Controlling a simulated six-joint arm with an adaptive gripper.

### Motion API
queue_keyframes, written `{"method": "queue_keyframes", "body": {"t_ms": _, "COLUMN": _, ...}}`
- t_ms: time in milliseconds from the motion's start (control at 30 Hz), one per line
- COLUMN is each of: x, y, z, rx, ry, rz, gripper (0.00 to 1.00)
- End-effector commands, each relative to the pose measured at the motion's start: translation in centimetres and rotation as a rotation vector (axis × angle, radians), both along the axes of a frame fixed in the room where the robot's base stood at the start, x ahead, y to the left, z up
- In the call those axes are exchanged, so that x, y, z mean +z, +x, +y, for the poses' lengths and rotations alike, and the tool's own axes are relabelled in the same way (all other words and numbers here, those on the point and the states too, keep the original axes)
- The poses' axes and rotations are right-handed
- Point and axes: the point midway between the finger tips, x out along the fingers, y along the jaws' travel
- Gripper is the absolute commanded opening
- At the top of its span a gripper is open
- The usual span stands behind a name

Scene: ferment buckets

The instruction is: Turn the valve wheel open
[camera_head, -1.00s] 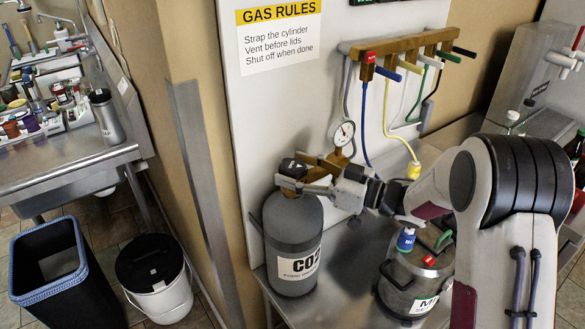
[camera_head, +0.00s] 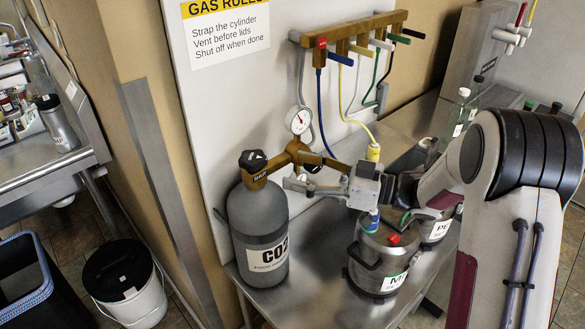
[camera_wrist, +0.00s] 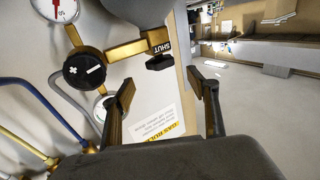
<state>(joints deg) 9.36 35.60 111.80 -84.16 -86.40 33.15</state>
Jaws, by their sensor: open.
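The black valve wheel (camera_head: 254,160), with a white mark on top, sits on the brass valve at the top of the grey CO2 cylinder (camera_head: 258,225). In the wrist view the wheel (camera_wrist: 160,62) is seen edge-on beside a "SHUT" marking on the brass. My gripper (camera_head: 291,184) is open and empty, to the right of the wheel and apart from it. In the wrist view my gripper's fingers (camera_wrist: 166,90) are spread wide, with the wheel beyond the gap between them. Whether the valve is open cannot be told.
A brass regulator with a gauge (camera_head: 299,120) runs right from the valve; its black plus/minus knob (camera_wrist: 84,70) is near my left finger. A steel bucket (camera_head: 380,255) stands on the metal bench. Hoses hang from the wall manifold (camera_head: 350,32). A white bucket (camera_head: 125,285) is on the floor.

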Motion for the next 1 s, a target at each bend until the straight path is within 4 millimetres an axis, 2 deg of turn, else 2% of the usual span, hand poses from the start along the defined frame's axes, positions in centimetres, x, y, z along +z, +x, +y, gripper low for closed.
{"method": "queue_keyframes", "body": {"t_ms": 467, "x": 0.0, "y": -0.1, "z": 0.1, "rx": 0.005, "ry": 0.000, "rz": -0.001, "gripper": 0.59}}
{"method": "queue_keyframes", "body": {"t_ms": 567, "x": 0.4, "y": -0.4, "z": 0.9, "rx": 0.019, "ry": -0.001, "rz": -0.008, "gripper": 0.59}}
{"method": "queue_keyframes", "body": {"t_ms": 733, "x": 1.7, "y": -1.9, "z": 3.5, "rx": 0.032, "ry": 0.014, "rz": -0.004, "gripper": 0.59}}
{"method": "queue_keyframes", "body": {"t_ms": 900, "x": 2.5, "y": -2.8, "z": 5.7, "rx": -0.042, "ry": 0.040, "rz": 0.007, "gripper": 0.59}}
{"method": "queue_keyframes", "body": {"t_ms": 1000, "x": 2.5, "y": -2.9, "z": 6.1, "rx": -0.112, "ry": 0.045, "rz": 0.012, "gripper": 0.59}}
